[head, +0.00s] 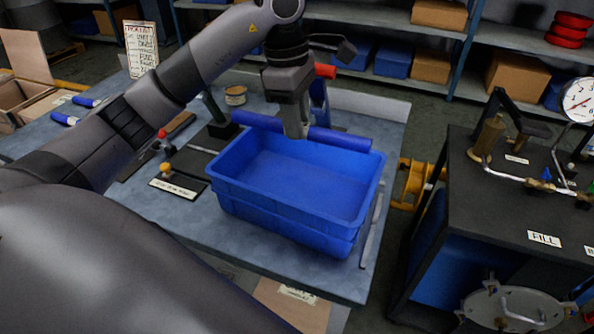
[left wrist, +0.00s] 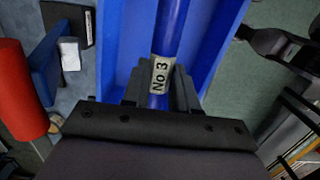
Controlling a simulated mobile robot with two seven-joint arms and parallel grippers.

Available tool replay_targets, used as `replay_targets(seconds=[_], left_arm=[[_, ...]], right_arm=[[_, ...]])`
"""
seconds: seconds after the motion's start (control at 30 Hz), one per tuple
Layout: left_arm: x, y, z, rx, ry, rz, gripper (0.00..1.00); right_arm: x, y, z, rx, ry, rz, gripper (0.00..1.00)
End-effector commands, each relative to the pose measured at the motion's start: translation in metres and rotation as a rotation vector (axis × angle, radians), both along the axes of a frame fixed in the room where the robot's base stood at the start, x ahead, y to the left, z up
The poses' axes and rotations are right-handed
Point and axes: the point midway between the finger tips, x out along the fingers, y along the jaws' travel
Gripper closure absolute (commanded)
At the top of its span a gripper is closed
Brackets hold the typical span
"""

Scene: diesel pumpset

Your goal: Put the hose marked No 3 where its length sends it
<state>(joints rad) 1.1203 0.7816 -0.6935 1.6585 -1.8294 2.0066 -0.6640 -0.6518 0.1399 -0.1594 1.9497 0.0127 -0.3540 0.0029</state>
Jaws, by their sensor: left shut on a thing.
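The blue hose (head: 340,137) carries a label reading No 3, which shows in the left wrist view (left wrist: 160,76). My left gripper (head: 296,130) is shut on the hose near that label. The hose is held level above the far side of a blue crate (head: 290,222). The crate stands on the grey-blue bench and its visible inside is empty. A board with a yellow knob and a label (head: 176,188) lies left of the crate; its writing is too small to read. My right gripper is not in view.
A dark bench with pipework, a gauge (head: 578,100) and a FILL label (head: 544,239) stands at the right. Open boxes (head: 30,103) and two blue-handled items are at the left. A written notice (head: 141,48) stands behind. Shelves with cartons line the back.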

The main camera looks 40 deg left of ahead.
Motion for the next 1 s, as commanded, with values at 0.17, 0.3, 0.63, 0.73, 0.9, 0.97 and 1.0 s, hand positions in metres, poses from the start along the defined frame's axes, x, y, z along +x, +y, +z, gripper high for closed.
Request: replay_targets(seconds=[0.17,0.3,0.63,0.73,0.9,0.97,1.0], left_arm=[[-0.001,0.0,-0.043,0.0,0.005,0.0,1.0],[0.0,0.0,-0.066,0.0,0.002,0.0,1.0],[0.0,0.0,-0.095,-0.001,0.003,0.0,1.0],[-0.001,0.0,-0.11,-0.001,0.003,0.001,1.0],[0.0,0.0,-0.114,0.0,-0.002,-0.001,1.0],[0.0,0.0,-0.114,0.0,-0.002,-0.001,1.0],[0.0,0.0,-0.114,0.0,-0.002,-0.001,1.0]], right_arm=[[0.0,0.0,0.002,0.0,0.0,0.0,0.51],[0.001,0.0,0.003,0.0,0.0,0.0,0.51],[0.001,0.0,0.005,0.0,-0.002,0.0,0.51],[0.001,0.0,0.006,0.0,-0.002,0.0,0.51],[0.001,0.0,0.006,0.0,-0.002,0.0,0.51],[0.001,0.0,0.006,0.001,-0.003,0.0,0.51],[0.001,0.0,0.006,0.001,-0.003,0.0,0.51]])
